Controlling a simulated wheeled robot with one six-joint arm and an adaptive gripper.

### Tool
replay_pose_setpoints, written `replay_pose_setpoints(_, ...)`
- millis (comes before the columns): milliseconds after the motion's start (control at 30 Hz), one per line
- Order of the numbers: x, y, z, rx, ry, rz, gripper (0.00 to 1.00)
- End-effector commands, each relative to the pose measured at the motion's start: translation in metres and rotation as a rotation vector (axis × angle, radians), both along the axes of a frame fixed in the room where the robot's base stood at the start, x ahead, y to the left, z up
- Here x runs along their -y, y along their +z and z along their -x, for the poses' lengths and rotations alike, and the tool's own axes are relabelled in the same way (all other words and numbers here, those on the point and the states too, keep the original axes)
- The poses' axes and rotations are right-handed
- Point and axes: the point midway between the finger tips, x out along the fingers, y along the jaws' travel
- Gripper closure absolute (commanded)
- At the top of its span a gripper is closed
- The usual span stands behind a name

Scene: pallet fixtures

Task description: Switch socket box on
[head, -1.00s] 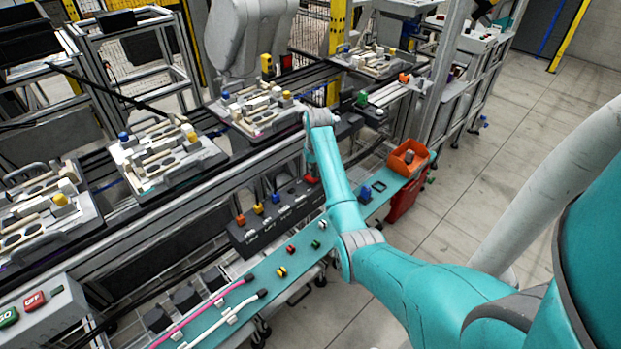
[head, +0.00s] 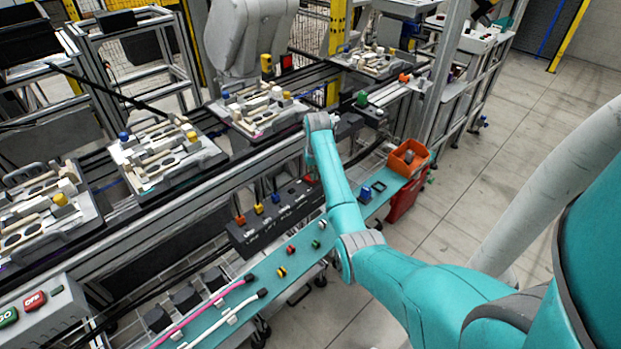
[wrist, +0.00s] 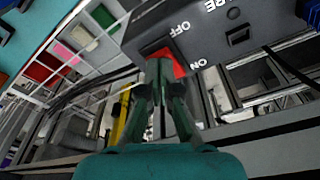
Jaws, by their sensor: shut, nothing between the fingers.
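The socket box (head: 262,233) is a long dark box with several coloured plugs along its top. It stands beside the teal shelf in the head view. In the wrist view the box's grey end (wrist: 215,40) shows a red switch (wrist: 180,63) between the words OFF and ON. My gripper (wrist: 158,66) is shut and empty, with its fingertips in front of the red switch, covering part of it. They touch or nearly touch it; I cannot tell which. The switch's exact tilt is hidden. In the head view my arm hides the gripper.
The teal shelf (head: 268,298) holds small coloured buttons, cables and an orange bin (head: 408,158). Pallet fixtures (head: 162,155) line the conveyor behind the box. A control box with GO and OFF buttons (head: 34,301) is at lower left. Open floor lies at right.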

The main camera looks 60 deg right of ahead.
Motion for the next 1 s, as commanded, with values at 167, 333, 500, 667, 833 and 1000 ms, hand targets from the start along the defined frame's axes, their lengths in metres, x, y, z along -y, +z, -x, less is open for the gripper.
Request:
replay_pose_setpoints(167, 0.0, -0.002, 0.0, 0.0, 0.0, 0.0, 1.0)
replay_pose_setpoints(333, 0.0, -0.005, 0.0, 0.0, 0.0, 0.0, 1.0)
replay_pose_setpoints(500, 0.0, -0.007, 0.0, -0.001, 0.0, -0.001, 1.0)
replay_pose_setpoints(667, 0.0, -0.009, 0.0, -0.001, 0.0, -0.001, 1.0)
replay_pose_setpoints(833, 0.0, -0.004, 0.0, 0.001, 0.0, 0.001, 1.0)
replay_pose_setpoints(1000, 0.0, 0.007, 0.0, 0.001, 0.0, 0.001, 1.0)
